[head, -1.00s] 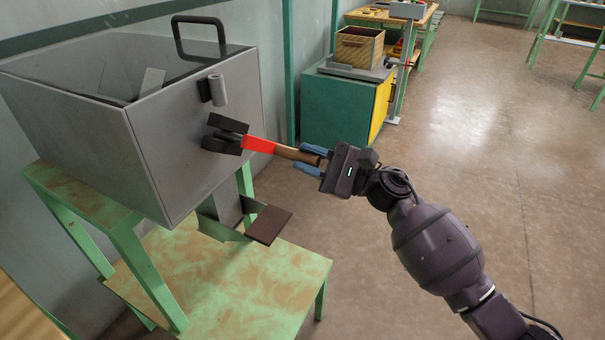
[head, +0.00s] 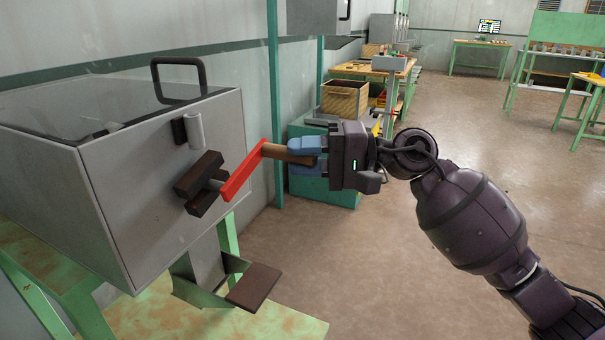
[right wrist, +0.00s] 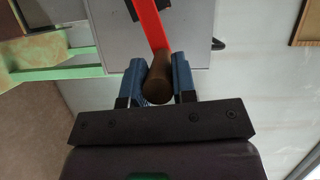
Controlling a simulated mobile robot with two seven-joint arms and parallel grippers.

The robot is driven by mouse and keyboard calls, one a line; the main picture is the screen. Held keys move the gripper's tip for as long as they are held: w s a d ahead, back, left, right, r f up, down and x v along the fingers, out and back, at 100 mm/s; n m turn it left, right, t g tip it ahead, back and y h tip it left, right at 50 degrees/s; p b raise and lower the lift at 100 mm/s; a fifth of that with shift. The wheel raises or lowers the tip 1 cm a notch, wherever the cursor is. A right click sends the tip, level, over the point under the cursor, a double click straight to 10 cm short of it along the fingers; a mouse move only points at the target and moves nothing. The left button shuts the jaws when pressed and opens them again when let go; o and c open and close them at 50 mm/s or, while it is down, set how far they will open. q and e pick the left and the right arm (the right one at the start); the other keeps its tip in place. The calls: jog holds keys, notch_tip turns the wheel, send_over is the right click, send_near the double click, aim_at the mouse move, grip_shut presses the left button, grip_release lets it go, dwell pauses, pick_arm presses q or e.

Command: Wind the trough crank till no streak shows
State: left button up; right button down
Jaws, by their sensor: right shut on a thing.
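The trough (head: 165,165) is a grey metal box with a dark clear lid and a black lid handle, at the left of the head view. Its crank has a red arm (head: 243,172) that slants up to the right from a dark hub (head: 203,183) on the box's side. A brown wooden handle (head: 282,153) sticks out from the arm's upper end. My right gripper (head: 305,155) is shut on this handle; in the right wrist view the handle (right wrist: 158,80) sits between the blue fingers. The trough's inside shows only dimly, and I cannot make out a streak. My left gripper is not in view.
A green stand (head: 75,300) carries the trough. A dark brown pedal-like plate (head: 254,287) juts out below it. A green cabinet with a wooden crate (head: 344,98) stands behind my right gripper. The floor to the right is clear.

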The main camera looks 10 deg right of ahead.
jog(key=s+a+r+n+t+h+p, duration=0.1)
jog(key=s+a+r+n+h+p, duration=0.1)
jog(key=s+a+r+n, duration=0.3)
jog(key=shift+s+a+r+n+h, duration=0.2)
jog(key=shift+s+r+n+h, duration=0.75)
jog(key=shift+s+n, duration=0.4)
jog(key=c, duration=0.9)
grip_release()
jog(key=shift+w, duration=0.1)
jog(key=p+v, duration=0.1)
jog(key=v, duration=0.9)
jog(key=shift+s+d, duration=0.25)
jog(key=shift+d, duration=0.1)
